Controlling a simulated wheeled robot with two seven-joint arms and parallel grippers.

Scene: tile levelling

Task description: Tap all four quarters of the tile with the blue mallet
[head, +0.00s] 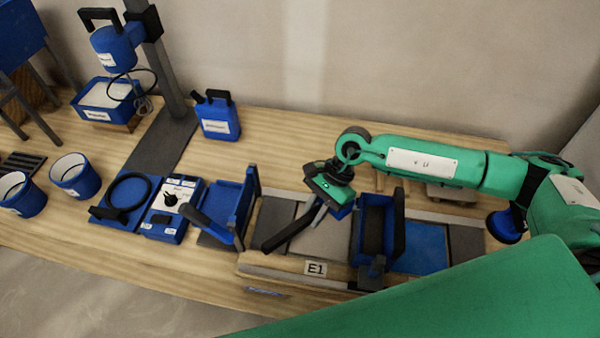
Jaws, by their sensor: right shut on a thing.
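My right gripper (332,187) reaches in from the right and hangs above the work frame. It is shut on the blue mallet, with a blue part (342,211) showing just below the jaws. A dark bar (290,230) slants down to the left from the gripper; it looks like the mallet's handle. A grey tile (322,242) lies below in the frame, partly hidden by the mallet and gripper. I cannot tell whether the mallet touches the tile. My left gripper is not in view.
The frame bears an E1 label (315,268). Blue fixtures with dark handles stand left (233,205) and right (372,230) of the tile. A blue panel (420,247) lies farther right. A control box (171,208), jug (217,118) and buckets (75,175) stand on the left.

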